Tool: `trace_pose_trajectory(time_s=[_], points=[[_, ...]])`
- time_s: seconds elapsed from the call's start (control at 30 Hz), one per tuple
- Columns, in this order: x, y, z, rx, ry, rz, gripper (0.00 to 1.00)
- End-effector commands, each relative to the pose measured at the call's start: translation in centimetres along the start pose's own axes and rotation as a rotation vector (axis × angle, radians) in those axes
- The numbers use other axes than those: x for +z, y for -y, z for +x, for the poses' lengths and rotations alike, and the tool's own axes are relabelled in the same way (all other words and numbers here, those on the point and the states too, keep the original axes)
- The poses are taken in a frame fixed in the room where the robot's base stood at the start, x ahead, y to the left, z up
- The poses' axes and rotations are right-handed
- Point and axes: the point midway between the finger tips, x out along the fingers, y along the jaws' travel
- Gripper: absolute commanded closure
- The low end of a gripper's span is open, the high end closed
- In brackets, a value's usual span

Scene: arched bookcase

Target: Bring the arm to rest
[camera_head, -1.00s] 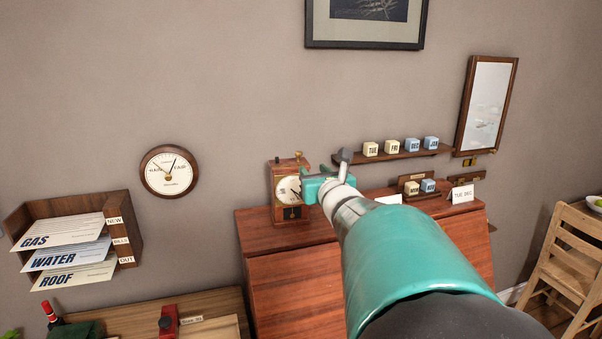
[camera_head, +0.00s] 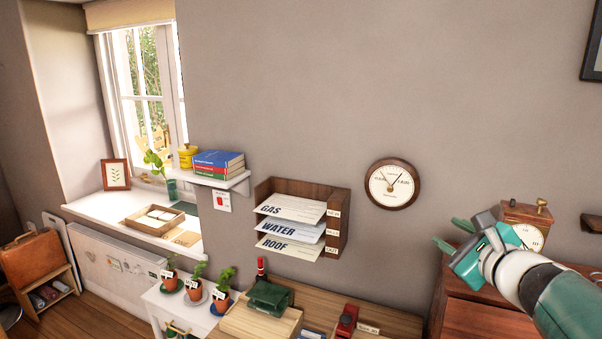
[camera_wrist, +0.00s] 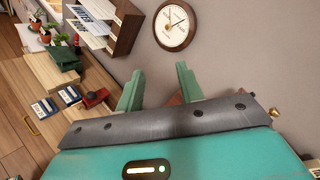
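My gripper (camera_head: 456,252) is at the right of the head view, raised in front of the wall beside a wooden clock (camera_head: 526,226) on the reddish cabinet (camera_head: 470,320). In the wrist view its two green fingers (camera_wrist: 159,88) stand apart with nothing between them. My arm comes in from the lower right corner of the head view. The gripper appears clear of the clock, though the arm hides part of it and of the cabinet top.
A round barometer (camera_head: 392,184) hangs on the wall. A letter rack (camera_head: 338,225) holds GAS, WATER and ROOF envelopes. A desk (camera_head: 385,318) below carries a red device (camera_head: 346,320) and a green object (camera_head: 269,297). Potted plants (camera_head: 196,290) stand left.

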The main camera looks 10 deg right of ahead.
Motion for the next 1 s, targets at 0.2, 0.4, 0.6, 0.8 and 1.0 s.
trace_pose_trajectory(time_s=[0.2,0.4,0.6,0.8,1.0], points=[[5.0,-10.9,-1.5,0.338,0.103,-0.534,0.63],[5.8,-19.0,-5.1,0.611,0.207,-1.043,0.63],[4.2,-23.9,-9.4,0.849,0.302,-1.569,0.63],[1.9,-25.1,-12.6,1.02,0.349,-2.008,0.63],[1.0,-24.9,-13.5,1.08,0.353,-2.164,0.63]])
